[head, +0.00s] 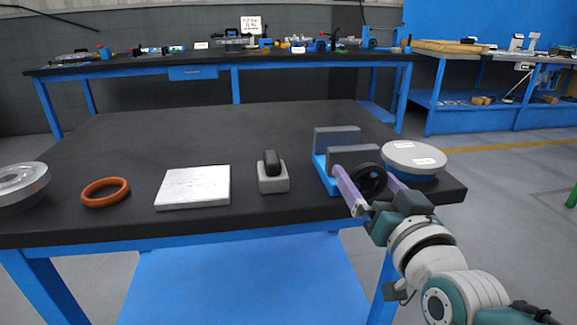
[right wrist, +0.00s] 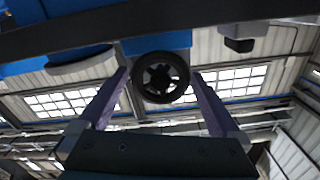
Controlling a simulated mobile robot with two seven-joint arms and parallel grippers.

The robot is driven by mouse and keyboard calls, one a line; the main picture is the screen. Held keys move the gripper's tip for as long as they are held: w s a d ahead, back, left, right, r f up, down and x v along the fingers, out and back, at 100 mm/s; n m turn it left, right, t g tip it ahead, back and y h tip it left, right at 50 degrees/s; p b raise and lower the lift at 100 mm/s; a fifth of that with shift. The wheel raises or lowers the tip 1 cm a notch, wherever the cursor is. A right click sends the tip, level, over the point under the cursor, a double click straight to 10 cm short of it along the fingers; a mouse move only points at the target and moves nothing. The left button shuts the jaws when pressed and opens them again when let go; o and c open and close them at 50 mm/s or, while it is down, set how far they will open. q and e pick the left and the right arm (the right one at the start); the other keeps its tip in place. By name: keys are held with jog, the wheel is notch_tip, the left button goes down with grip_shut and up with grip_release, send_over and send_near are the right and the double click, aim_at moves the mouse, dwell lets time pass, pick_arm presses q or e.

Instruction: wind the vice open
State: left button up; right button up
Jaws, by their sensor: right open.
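The vice (head: 338,136) stands near the right front corner of the black table, with two grey jaw plates set apart on a blue base. Its black handwheel (head: 371,178) faces the front edge. The spoked wheel also shows in the middle of the right wrist view (right wrist: 160,77). My right gripper (head: 364,176) is open, with one purple finger on each side of the wheel. In the right wrist view a narrow gap shows between the wheel and the fingertips (right wrist: 160,73). I cannot tell how far the fingers reach past the rim. My left gripper is out of view.
A grey round lid (head: 414,154) on a blue body sits close right of the vice. Leftward are a grey block with a black top (head: 273,176), a pale plate (head: 193,187), an orange ring (head: 105,191) and a metal flanged part (head: 22,184). The table's back half is clear.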

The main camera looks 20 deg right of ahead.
jog(key=p+v, duration=0.2)
jog(key=v, duration=0.7)
jog(key=shift+s, duration=0.3)
jog(key=s+a+r+n+g+y+p, duration=0.2)
jog(key=a+r+g+y+p, duration=0.1)
jog(key=r+p, duration=0.35)
jog(key=s+a+r+n+g+y+p, duration=0.25)
jog(key=r+g+p, duration=0.2)
jog(key=p, duration=0.35)
jog(key=s+a+r+n+g+p, duration=0.25)
jog(key=s+r+g+p, duration=0.45)
jog(key=s+r+p, duration=0.5)
notch_tip(320, 180, up, 36)
jog(key=p, duration=3.4)
jog(key=shift+s+t+h, duration=0.35)
jog(key=shift+h, duration=0.1)
